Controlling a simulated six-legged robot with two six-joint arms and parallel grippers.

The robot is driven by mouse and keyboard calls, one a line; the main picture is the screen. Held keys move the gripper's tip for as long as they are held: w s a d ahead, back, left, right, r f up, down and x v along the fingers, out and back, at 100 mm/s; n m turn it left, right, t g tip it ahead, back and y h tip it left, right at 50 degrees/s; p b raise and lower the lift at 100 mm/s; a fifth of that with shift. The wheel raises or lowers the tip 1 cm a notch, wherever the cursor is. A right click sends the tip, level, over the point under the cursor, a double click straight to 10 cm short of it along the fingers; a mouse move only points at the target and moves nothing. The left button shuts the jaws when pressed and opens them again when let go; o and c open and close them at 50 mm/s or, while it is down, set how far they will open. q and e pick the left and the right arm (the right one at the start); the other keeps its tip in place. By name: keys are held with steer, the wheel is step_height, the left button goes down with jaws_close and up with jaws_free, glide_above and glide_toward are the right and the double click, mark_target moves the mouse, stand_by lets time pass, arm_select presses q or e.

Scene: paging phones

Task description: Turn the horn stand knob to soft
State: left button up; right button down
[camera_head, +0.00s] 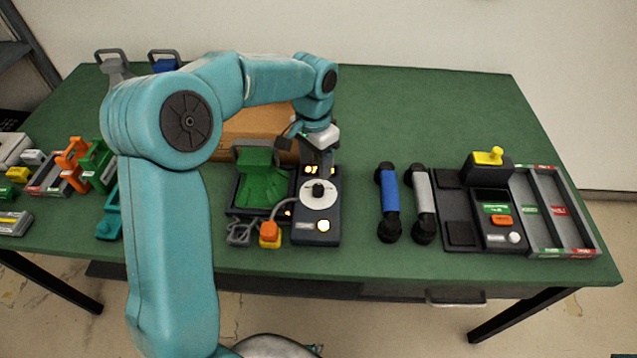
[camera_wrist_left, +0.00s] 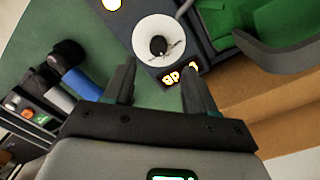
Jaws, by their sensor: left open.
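A black knob (camera_head: 318,190) sits on a round white dial (camera_head: 319,199) on a dark panel (camera_head: 317,229) near the table's front middle. A green horn-like piece (camera_head: 258,178) stands in a dark frame just left of it. The panel has a lit display at its far end. My left gripper (camera_head: 318,158) hangs over that far end. In the left wrist view the knob (camera_wrist_left: 158,46) lies beyond the open, empty fingers (camera_wrist_left: 160,88), apart from them. Dial markings are too small to read. My right gripper is not in view.
An orange block (camera_head: 269,233) with a cable sits left of the panel. A brown box (camera_head: 262,124) stands behind. The back right of the table (camera_head: 430,110) is clear.

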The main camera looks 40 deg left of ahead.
mark_target(317, 188)
arm_select(q)
step_height(317, 188, down, 8)
steer(key=shift+d+f, duration=0.1)
steer(key=shift+d, duration=0.05)
steer(key=shift+s, duration=0.15)
jaws_close()
